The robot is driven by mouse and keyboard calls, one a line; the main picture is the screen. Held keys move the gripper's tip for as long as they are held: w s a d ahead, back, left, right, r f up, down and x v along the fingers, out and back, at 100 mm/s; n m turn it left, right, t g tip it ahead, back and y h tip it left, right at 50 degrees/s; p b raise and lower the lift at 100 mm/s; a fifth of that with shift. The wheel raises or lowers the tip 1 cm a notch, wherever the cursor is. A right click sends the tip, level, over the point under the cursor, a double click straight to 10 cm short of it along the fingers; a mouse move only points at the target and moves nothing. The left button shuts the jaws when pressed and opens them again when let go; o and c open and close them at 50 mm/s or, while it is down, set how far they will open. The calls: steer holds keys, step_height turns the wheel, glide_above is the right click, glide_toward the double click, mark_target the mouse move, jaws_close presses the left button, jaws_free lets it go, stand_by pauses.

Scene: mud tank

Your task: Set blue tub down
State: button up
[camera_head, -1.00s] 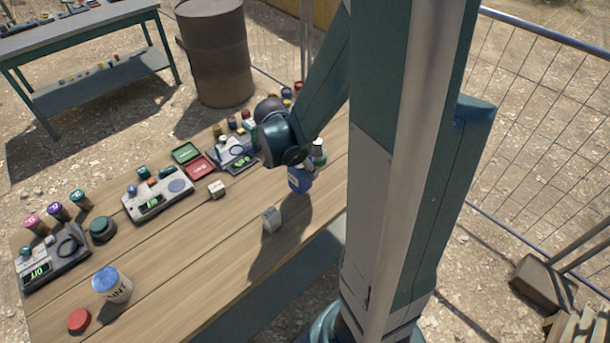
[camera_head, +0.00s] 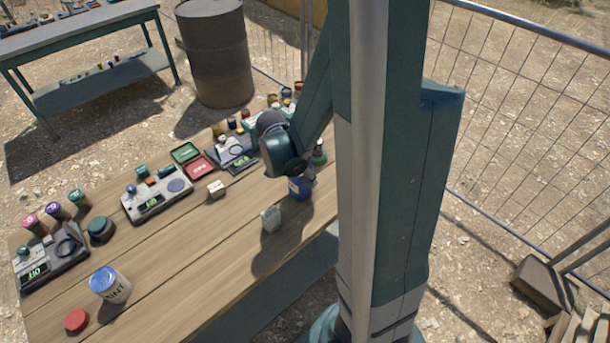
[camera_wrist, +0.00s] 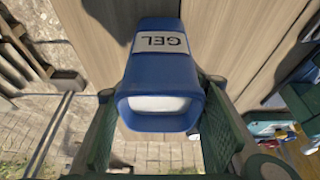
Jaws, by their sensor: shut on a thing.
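The blue tub (camera_head: 299,189) is at the right part of the wooden table, under my wrist. In the wrist view the blue tub (camera_wrist: 160,68) shows a white label reading "GEL", upside down, and a pale top face. My gripper (camera_wrist: 158,118) has a green finger on each side of the tub and is shut on it. In the head view my gripper (camera_head: 297,172) is mostly hidden by the wrist. Whether the tub's base touches the wood cannot be told.
A small grey-white box (camera_head: 271,219) stands left of the tub on the wooden table (camera_head: 190,255). A dark green bottle (camera_head: 318,153) is close behind the tub. Red and green trays (camera_head: 199,166) and devices line the far side. A white can with blue lid (camera_head: 109,284) stands front left.

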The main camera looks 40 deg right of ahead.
steer(key=o, duration=1.1)
steer(key=shift+r, duration=0.15)
steer(key=shift+p+v, duration=1.1)
steer(key=shift+v, duration=4.85)
steer(key=shift+s+a+r+n+t+y, duration=0.75)
steer(key=shift+s+a+r+n+t, duration=0.4)
steer(key=shift+a+r+n, duration=2.1)
steer(key=shift+s+a+r+n+t+y, duration=0.85)
steer(key=shift+a+r+n+t, duration=0.6)
steer(key=shift+a+n, duration=2.05)
steer(key=shift+s+a+r+n+t+y, duration=0.9)
steer(key=shift+a+r+n, duration=1.55)
steer(key=shift+a, duration=2.1)
